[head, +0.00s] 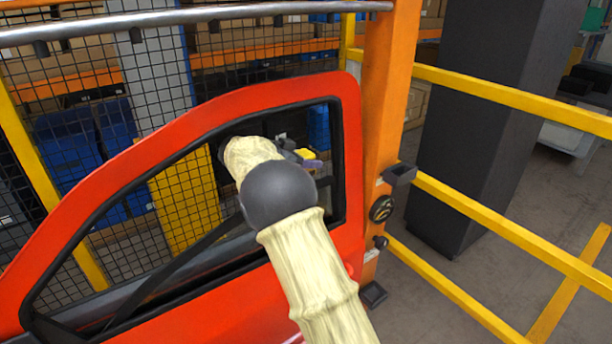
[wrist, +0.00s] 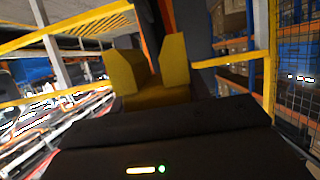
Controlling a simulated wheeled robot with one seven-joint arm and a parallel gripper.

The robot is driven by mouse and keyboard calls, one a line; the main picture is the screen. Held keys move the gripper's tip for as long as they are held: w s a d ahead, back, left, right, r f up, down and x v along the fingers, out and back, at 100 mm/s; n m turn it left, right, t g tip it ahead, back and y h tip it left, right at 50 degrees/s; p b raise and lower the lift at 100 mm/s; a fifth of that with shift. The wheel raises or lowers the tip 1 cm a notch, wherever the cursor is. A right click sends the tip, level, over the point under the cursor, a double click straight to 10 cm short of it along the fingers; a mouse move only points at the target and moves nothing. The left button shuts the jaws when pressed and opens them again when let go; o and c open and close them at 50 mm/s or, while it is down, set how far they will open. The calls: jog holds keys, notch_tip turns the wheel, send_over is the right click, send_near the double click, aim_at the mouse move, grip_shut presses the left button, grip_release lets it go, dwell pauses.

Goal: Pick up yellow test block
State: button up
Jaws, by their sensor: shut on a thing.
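The yellow test block (head: 307,154) shows as a small yellow patch between the dark fingers of my gripper (head: 302,157), beyond the ball joint of my arm. My gripper is shut on it and holds it up in the window opening of the red door (head: 352,120). My arm hides part of the gripper. In the wrist view, a yellow form with two upright parts (wrist: 155,98) stands just past the dark gripper body; I cannot tell clearly where block and fingers part.
The door frame surrounds my arm closely. An orange post (head: 388,110) stands right of the door, with yellow rails (head: 500,225) and a dark column (head: 490,110) beyond. A grey bar (head: 190,17) runs above. Wire mesh (head: 90,90) and shelves with blue bins (head: 70,150) lie behind.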

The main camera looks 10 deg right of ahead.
jog(key=s+a+b, duration=0.5)
jog(key=s+a, duration=0.7)
jog(key=s, duration=0.1)
jog(key=shift+a, duration=0.15)
